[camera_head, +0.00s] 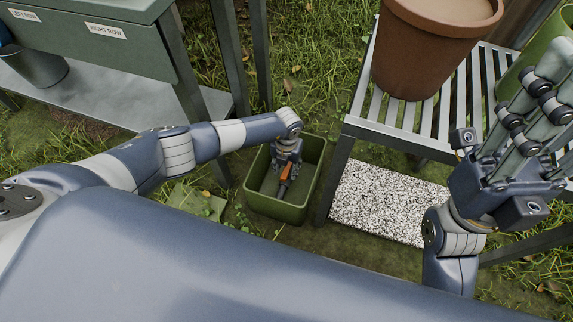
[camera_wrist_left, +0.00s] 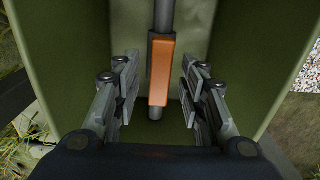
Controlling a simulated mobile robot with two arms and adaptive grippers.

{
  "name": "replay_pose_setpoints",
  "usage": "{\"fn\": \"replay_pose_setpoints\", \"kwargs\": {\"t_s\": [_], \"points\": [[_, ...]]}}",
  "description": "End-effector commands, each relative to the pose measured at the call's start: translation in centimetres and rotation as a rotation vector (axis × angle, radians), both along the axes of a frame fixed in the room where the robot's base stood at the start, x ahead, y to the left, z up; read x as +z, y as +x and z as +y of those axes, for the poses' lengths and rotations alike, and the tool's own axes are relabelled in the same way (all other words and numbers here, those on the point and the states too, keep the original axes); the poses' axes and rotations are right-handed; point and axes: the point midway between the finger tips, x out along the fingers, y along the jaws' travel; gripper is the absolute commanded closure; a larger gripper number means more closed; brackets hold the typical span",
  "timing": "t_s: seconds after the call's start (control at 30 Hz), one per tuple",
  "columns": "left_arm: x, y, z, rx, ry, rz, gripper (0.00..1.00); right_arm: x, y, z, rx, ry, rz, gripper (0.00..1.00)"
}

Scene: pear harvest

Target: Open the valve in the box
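The green box (camera_head: 303,197) stands on the ground near the middle of the head view. An orange valve handle (camera_head: 284,181) sits inside it, on a grey pipe (camera_wrist_left: 163,15). In the left wrist view the orange handle (camera_wrist_left: 160,72) stands upright in the picture. My left gripper (camera_wrist_left: 160,85) points down into the box. Its two fingers are apart, one on each side of the handle, with a visible gap on both sides. My right gripper (camera_head: 535,105) is raised at the right, away from the box. Its fingers overlap in the view, so its opening is unclear.
A slatted metal bench (camera_head: 428,118) with a terracotta pot (camera_head: 425,50) stands right of the box. A speckled slab (camera_head: 375,200) lies below it. A green cabinet (camera_head: 100,55) with row labels stands at the left. Grass (camera_head: 310,60) lies behind the box.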

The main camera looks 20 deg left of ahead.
Motion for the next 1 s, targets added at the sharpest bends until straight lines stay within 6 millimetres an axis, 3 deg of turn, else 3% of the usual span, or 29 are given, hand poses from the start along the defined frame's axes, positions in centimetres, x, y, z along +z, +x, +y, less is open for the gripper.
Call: {"fn": "replay_pose_setpoints", "kwargs": {"t_s": [0.27,0.7,1.0], "points": [[2.2,0.2,0.0,-0.002,-0.001,-0.003,0.62,0.0,0.0,0.0,0.0,0.001,-0.002,0.6],[10.0,0.1,0.0,0.0,-0.001,-0.004,0.62,0.1,-0.1,0.0,0.0,0.001,-0.004,0.6],[12.0,0.0,0.1,0.001,0.001,0.001,0.62,0.1,-0.1,0.0,0.0,0.002,-0.005,0.6]]}}
